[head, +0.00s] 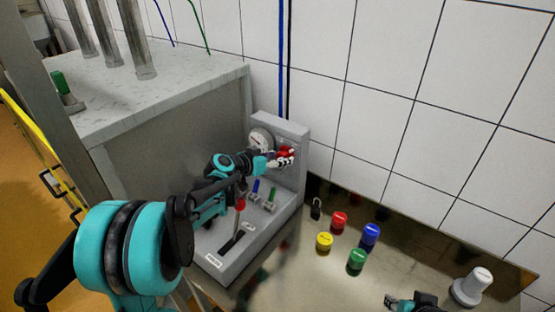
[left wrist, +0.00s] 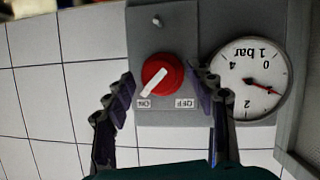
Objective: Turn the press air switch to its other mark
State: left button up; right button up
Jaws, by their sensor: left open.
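The press air switch is a round red knob (left wrist: 162,75) with a white pointer bar, on a grey panel in the left wrist view. Its bar points down-left to the ON label (left wrist: 145,103); the OFF label (left wrist: 186,103) is at lower right. In the head view the red knob (head: 286,151) is partly covered by my left gripper (head: 283,160). In the left wrist view my left gripper (left wrist: 162,88) is open, with one finger on each side of the knob. My right gripper (head: 398,302) shows only partly at the bottom edge of the head view.
A pressure gauge (left wrist: 250,82) sits beside the switch. The grey control box (head: 232,262) also carries a red-knobbed lever (head: 240,205) and blue and green levers. Several coloured caps, a black padlock (head: 316,209) and a white knob-shaped piece (head: 472,286) stand on the counter.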

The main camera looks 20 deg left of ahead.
pick_arm(q)
jog(key=c, duration=1.2)
jog(key=shift+o, duration=0.2)
